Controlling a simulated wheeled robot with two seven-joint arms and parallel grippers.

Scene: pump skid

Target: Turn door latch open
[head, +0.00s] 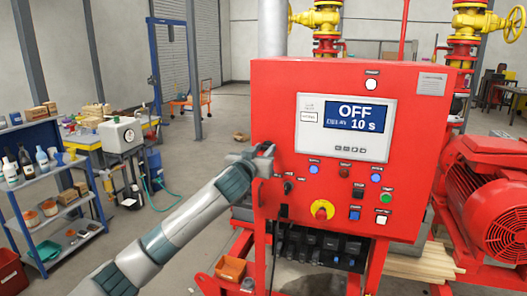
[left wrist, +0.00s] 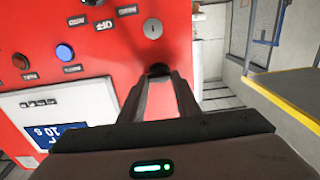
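The red control cabinet (head: 285,90) stands in the middle of the head view, with a display reading OFF and 10 s. My left gripper (head: 265,150) is at the left edge of its front. In the left wrist view, the fingertips of my left gripper (left wrist: 161,77) are on either side of a small dark part, seemingly the door latch (left wrist: 160,69). The narrow gap between the fingers looks filled by it at the tips. The fingers hide most of the latch, so its angle cannot be told. My right gripper is not in view.
A round keyhole lock (left wrist: 153,28) sits close to the latch. Buttons and a yellow-red rotary switch (head: 322,210) are on the cabinet front. A red motor (head: 485,195) stands to the right. A blue shelf (head: 45,195) with bottles and a workbench are at the left.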

